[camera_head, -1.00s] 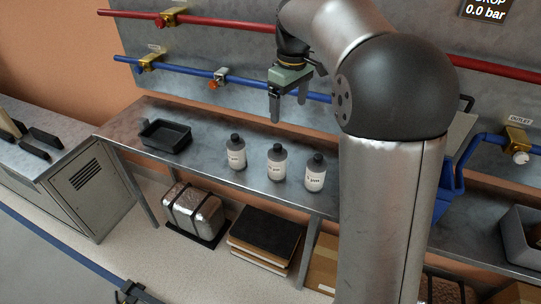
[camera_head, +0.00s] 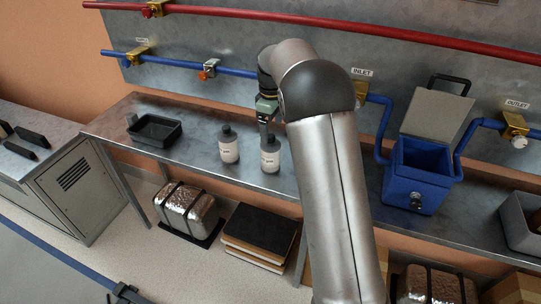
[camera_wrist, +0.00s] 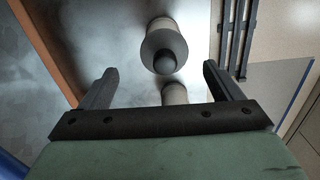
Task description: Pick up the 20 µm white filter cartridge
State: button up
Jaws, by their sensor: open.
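White filter cartridges with grey tops stand upright on the steel bench. In the head view I see a left one (camera_head: 228,148) and a right one (camera_head: 270,157); the label figures are too small to read. My arm covers the bench to their right. My gripper (camera_head: 265,125) is open and empty, just above and behind the right cartridge. In the wrist view my gripper (camera_wrist: 160,80) has its fingers spread wide. One cartridge (camera_wrist: 165,42) stands beyond the fingertips, and part of another (camera_wrist: 174,94) shows between the fingers. I cannot match these to the head view.
A black tray (camera_head: 156,141) lies on the bench to the left. A blue filter housing (camera_head: 420,178) with its lid raised stands to the right, joined to blue pipes. A blue pipe (camera_head: 180,63) with valves runs along the wall behind. A grey bin (camera_head: 520,228) is at far right.

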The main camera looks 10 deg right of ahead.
aim_at(271, 136)
jog(key=shift+s+a+f+p, duration=0.1)
jog(key=shift+s+f+p, duration=0.1)
jog(key=shift+f, duration=1.3)
jog(key=shift+s+a+f+p, duration=0.1)
jog(key=shift+f+p, duration=0.1)
jog(key=shift+f, duration=1.3)
jog(key=c, duration=1.4)
jog(key=shift+w, duration=0.1)
jog(key=shift+r, duration=0.15)
